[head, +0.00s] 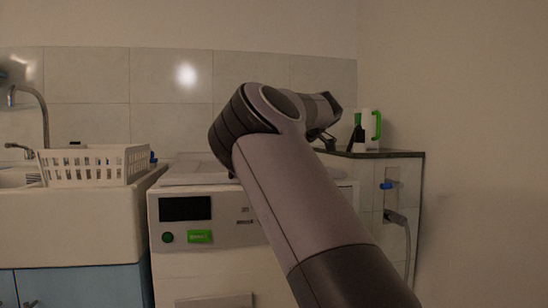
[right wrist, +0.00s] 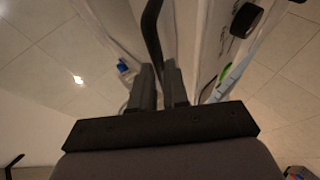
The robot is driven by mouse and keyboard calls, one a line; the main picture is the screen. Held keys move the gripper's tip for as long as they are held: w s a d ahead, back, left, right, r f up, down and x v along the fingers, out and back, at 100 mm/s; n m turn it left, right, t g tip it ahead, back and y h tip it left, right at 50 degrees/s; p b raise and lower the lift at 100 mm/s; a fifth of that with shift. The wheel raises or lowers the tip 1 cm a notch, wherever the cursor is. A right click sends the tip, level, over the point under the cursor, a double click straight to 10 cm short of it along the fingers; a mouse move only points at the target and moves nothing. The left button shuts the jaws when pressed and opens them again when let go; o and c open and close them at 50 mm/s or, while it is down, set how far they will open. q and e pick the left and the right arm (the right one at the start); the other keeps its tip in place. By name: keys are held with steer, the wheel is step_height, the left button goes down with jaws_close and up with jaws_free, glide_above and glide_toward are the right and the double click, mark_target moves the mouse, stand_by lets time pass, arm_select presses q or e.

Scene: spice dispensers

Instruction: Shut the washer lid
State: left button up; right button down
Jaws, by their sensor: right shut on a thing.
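The white washer (head: 208,262) stands in the middle of the head view, with a dark display and a green label on its front. The visible left part of its lid (head: 195,171) looks about flat on top. My right arm hides the right part, so I cannot tell whether the lid is fully down. My right gripper (head: 325,141) is over the back right of the washer, partly hidden. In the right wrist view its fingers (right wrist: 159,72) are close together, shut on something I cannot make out. A dark curved strip (right wrist: 153,30) runs toward them. My left gripper is not in view.
A white basket (head: 95,166) stands by the sink (head: 70,222) at left. A dark-topped ledge (head: 395,154) at right holds a green-and-white container (head: 370,127). A blue-handled tap (head: 386,185) and grey hose are below it. A bare wall closes the right side.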

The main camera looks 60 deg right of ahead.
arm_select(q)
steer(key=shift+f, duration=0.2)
arm_select(e)
steer(key=f, duration=0.2)
steer(key=shift+s+a+f+g+y, duration=0.15)
steer(key=shift+s+f+g+y, duration=0.15)
steer(key=shift+f+y, duration=0.1)
steer(key=c, duration=1.2)
jaws_free()
steer(key=shift+r, duration=0.1)
steer(key=shift+o, duration=0.4)
arm_select(q)
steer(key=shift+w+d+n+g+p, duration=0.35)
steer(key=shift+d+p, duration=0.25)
steer(key=shift+p, duration=0.4)
arm_select(e)
steer(key=v, duration=0.7)
steer(key=shift+r, duration=0.35)
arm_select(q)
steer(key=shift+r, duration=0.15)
arm_select(e)
steer(key=shift+w+a, duration=0.1)
